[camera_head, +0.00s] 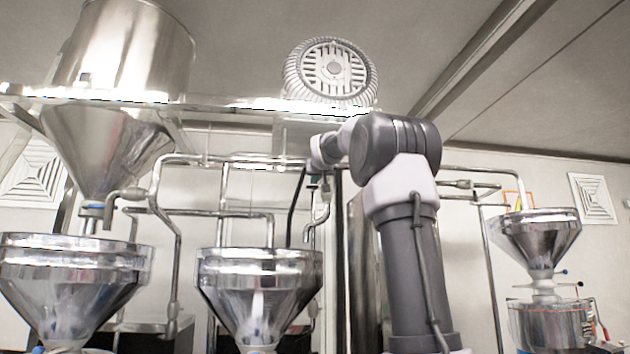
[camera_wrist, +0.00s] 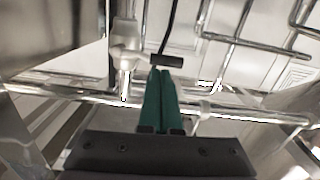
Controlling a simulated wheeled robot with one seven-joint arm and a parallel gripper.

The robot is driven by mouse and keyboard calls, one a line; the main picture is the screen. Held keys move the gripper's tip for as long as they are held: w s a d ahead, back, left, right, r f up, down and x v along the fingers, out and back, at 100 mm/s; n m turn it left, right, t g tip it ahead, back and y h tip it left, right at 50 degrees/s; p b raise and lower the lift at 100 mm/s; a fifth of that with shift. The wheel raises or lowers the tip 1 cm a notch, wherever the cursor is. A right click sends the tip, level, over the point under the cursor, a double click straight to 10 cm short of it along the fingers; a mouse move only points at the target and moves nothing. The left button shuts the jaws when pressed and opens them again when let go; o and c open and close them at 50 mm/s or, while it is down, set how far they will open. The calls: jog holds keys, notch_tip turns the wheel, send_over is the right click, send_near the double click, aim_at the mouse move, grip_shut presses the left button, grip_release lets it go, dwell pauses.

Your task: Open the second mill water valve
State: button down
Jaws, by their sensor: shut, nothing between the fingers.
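My gripper (camera_wrist: 160,72) has its two green fingers closed together, with nothing between them. In the wrist view a short dark bar (camera_wrist: 167,61), which looks like a valve handle, lies right at the fingertips; I cannot tell whether they touch. A thin dark rod (camera_wrist: 173,22) runs up from it. A pale valve-like fitting (camera_wrist: 125,45) sits on the pipe just left of the fingers. In the head view the second mill's steel funnel (camera_head: 258,285) stands below and left of my arm. There my gripper (camera_head: 314,182) is mostly hidden behind my wrist, as is the valve area.
Steel pipes (camera_head: 240,160) run across behind the funnels and close around my gripper. Another funnel (camera_head: 75,285) stands at left, under a large hopper (camera_head: 110,140). A smaller grinder (camera_head: 540,240) stands at right. A round motor (camera_head: 330,70) is above.

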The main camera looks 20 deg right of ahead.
jog(key=shift+f+n, duration=0.3)
jog(key=shift+n, duration=0.1)
jog(key=f+n, duration=0.1)
jog(key=n, duration=0.2)
jog(key=shift+w+a+f, duration=0.1)
jog(key=shift+a+f, duration=0.05)
jog(key=shift+f, duration=0.2)
jog(key=shift+s+d+f+n+h, duration=0.2)
jog(key=shift+d+f+n, duration=0.6)
jog(key=shift+n, duration=1.4)
jog(key=shift+s+d+f+n+h, duration=0.2)
jog(key=shift+d+f+n, duration=0.6)
jog(key=shift+n, duration=1.4)
jog(key=shift+s+d+f+n+h, duration=0.15)
jog(key=shift+d+f+n, duration=0.25)
jog(key=shift+f+n, duration=1.3)
jog(key=shift+r+n, duration=0.5)
jog(key=shift+n, duration=0.1)
